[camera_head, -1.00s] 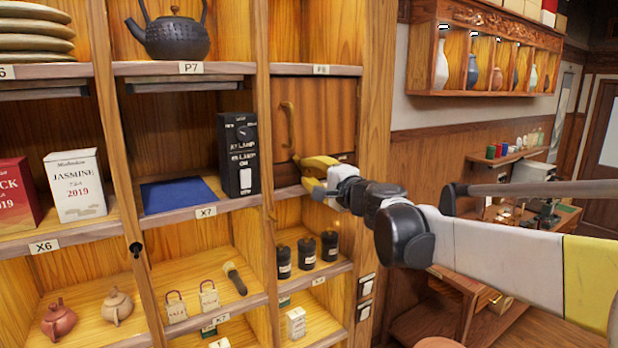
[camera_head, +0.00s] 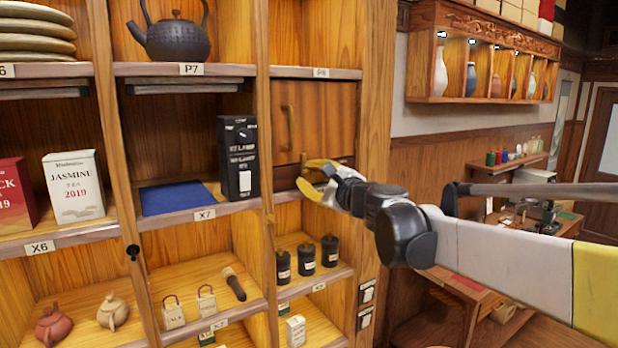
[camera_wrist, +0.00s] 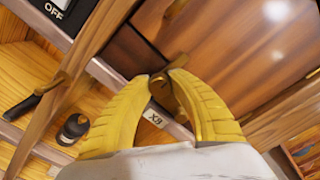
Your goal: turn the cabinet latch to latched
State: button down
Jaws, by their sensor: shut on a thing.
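The wooden cabinet door (camera_head: 330,112) under label P8 sits flat in its bay and looks closed. It has a vertical brass handle. My gripper (camera_head: 307,180), with yellow fingers, is at the door's lower edge in the head view. In the wrist view its fingertips (camera_wrist: 168,82) close around the small brass latch (camera_wrist: 160,90), just above the shelf edge with a label. The fingers cover much of the latch, so its exact angle is hard to tell. In the head view the latch is mostly hidden by the fingers.
Black canisters (camera_head: 306,255) stand on the shelf below. A wooden upright (camera_head: 377,130) borders the door on the right. Room lies open in front of the shelves.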

dwell(0.4)
jog(key=c, duration=1.2)
grip_release()
jog(key=shift+o, duration=0.2)
jog(key=v, duration=1.2)
